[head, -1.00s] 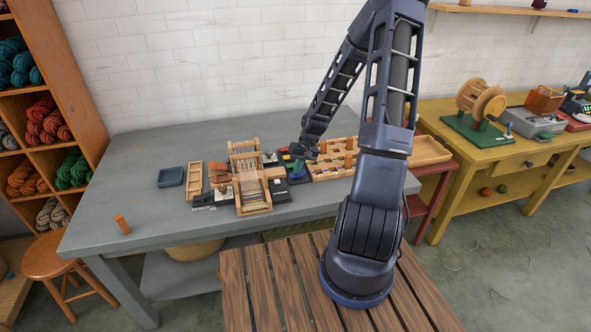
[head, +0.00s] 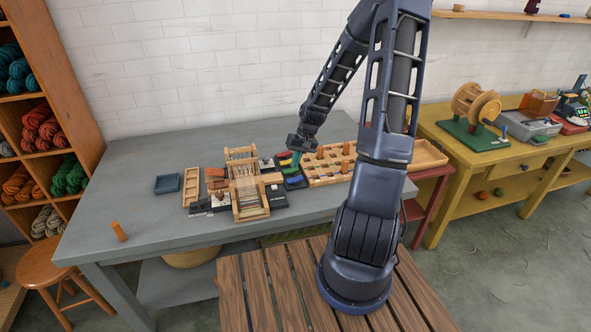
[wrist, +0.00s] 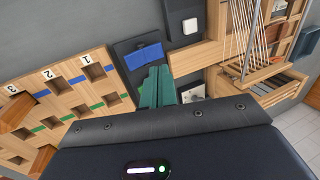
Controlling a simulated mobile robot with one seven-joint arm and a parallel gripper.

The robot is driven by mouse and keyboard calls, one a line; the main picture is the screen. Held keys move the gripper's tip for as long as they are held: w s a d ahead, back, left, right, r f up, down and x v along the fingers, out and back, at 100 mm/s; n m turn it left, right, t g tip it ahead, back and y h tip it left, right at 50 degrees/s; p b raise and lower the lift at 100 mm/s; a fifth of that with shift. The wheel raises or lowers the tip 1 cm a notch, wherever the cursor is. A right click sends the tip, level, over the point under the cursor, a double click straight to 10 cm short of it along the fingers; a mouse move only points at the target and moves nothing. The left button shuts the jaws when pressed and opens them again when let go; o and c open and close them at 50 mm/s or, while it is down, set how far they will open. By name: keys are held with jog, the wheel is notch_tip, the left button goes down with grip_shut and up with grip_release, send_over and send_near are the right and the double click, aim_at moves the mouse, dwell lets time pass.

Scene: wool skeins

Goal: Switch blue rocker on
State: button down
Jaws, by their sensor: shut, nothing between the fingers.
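The blue rocker (wrist: 144,55) sits on a dark panel (wrist: 124,48) in the wrist view. It also shows in the head view (head: 294,180) at the near end of a row of coloured rockers. My gripper (wrist: 157,72) has green fingers, shut and empty. In the wrist view the fingertips overlap the picture just below the blue rocker; I cannot tell whether they touch it. In the head view my gripper (head: 295,162) is over the rocker panel, toward its far part. The fingers hide part of the panel, and the rocker's on or off position is not clear.
A wooden board with square holes and numbers (wrist: 70,85) lies right beside the panel. A small wooden loom (head: 250,185) stands on the other side, with a dark box bearing a white button (wrist: 190,26).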

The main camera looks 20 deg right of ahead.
notch_tip(320, 180, up, 8)
dwell(0.5)
jog(key=s+d+r+t+h, duration=0.2)
jog(key=s+r+t+h, duration=0.1)
jog(key=s+r, duration=2)
jog(key=shift+s+d+r+t+h, duration=0.35)
jog(key=shift+s+t, duration=0.45)
jog(key=shift+s, duration=0.45)
jog(key=shift+f, duration=0.1)
